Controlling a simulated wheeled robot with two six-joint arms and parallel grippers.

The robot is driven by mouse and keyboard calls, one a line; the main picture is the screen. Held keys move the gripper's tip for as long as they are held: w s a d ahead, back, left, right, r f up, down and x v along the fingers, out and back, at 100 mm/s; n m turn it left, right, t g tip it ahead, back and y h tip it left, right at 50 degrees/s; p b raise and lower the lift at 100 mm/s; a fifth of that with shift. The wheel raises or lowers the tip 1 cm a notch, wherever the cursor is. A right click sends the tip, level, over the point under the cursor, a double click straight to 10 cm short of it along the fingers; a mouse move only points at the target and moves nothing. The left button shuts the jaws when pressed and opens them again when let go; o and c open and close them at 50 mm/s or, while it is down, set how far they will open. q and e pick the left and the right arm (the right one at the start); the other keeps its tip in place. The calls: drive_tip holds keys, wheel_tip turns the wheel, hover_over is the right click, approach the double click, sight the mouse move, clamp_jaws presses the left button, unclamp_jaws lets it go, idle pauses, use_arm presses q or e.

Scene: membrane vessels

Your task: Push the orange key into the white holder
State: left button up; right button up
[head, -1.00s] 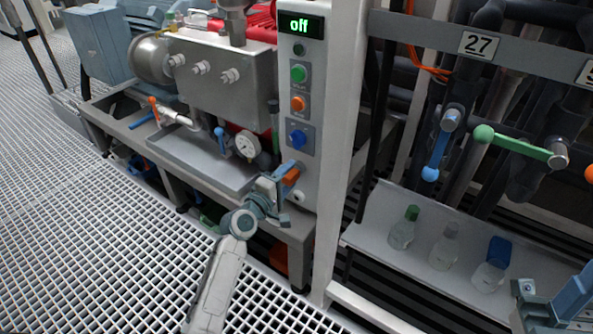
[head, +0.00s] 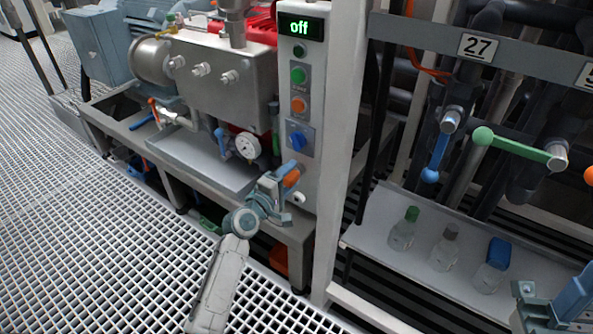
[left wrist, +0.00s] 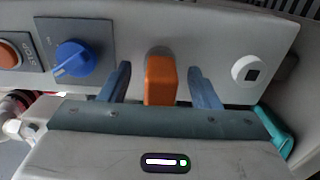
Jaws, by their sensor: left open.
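The orange key (head: 291,178) is at the lower part of the control panel. In the left wrist view the orange key (left wrist: 160,82) stands out from a round greyish mount (left wrist: 160,51). My left gripper (head: 280,174) is open, with its two blue-grey fingers on either side of the key and visible gaps to both. A round white fitting with a black square opening, which looks like the white holder (left wrist: 248,69), is on the panel to the right of the key. It shows small in the head view (head: 299,196). Part of my right gripper (head: 545,306) shows at the lower right; its jaws are unclear.
A blue knob (head: 297,139), an orange button (head: 298,105) and a green button (head: 298,75) are above the key. A metal tray (head: 200,160) lies left of the panel. Several bottles stand on a shelf (head: 385,249) at right.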

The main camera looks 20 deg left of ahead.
idle(0.7)
use_arm(q)
clamp_jaws()
drive_tip(key=shift+s+a, duration=0.1)
drive_tip(key=shift+s, duration=0.1)
drive_tip(key=p+v, duration=0.1)
drive_tip(key=v, duration=0.4)
drive_tip(key=shift+s+a+p, duration=0.1)
drive_tip(key=shift+s+p, duration=0.15)
drive_tip(key=shift+p, duration=0.05)
idle(0.6)
